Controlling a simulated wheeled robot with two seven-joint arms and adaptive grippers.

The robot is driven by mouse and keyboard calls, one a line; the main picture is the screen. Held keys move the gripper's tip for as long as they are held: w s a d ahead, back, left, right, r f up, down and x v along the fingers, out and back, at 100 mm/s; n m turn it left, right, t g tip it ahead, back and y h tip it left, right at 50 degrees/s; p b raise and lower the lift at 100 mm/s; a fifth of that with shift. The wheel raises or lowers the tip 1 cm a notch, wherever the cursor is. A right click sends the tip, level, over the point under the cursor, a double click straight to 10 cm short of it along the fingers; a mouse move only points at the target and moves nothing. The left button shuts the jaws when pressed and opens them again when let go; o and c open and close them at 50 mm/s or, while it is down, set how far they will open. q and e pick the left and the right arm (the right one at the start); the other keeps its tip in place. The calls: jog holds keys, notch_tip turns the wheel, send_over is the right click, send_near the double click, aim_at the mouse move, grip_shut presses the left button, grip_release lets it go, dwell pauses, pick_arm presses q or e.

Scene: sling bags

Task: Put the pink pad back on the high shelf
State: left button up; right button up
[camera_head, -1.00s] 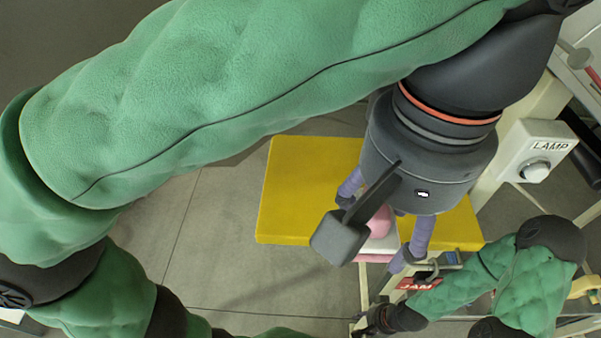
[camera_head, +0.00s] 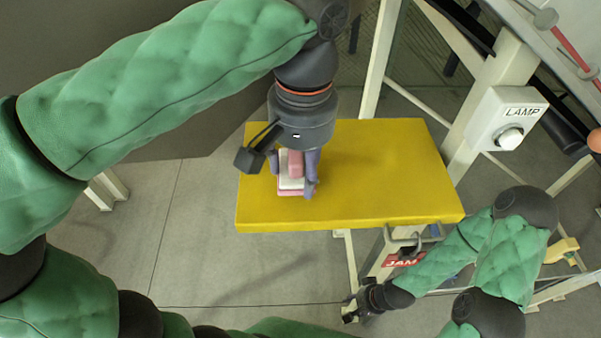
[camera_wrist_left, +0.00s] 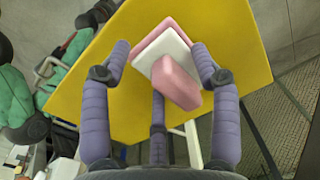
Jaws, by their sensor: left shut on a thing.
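The pink pad (camera_head: 291,185) has a pink base, a white layer and a pink block on top. My left gripper (camera_head: 296,180) points down and is shut on the pad, with fingers around its block. The wrist view shows the pad (camera_wrist_left: 168,65) between the purple fingers of this gripper (camera_wrist_left: 162,68). The pad is over the left part of the yellow high shelf (camera_head: 390,175); I cannot tell whether it touches the surface. My right gripper (camera_head: 352,307) is low, below the shelf's front edge, and too small to read.
A white post with a LAMP box and button (camera_head: 508,118) stands right of the shelf. A red JAM sign (camera_head: 400,260) is below the shelf's front edge. The shelf's middle and right are bare. Grey floor (camera_head: 200,230) shows at left.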

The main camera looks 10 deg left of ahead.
pick_arm(q)
jog(key=shift+s+f, duration=0.1)
jog(key=shift+f, duration=1.2)
jog(key=shift+f, duration=0.1)
jog(key=o, duration=1.6)
jog(key=shift+c, duration=0.2)
jog(key=r, duration=1.2)
jog(key=shift+d+r+p, duration=0.1)
jog(key=shift+d+p, duration=0.15)
jog(key=shift+p, duration=0.1)
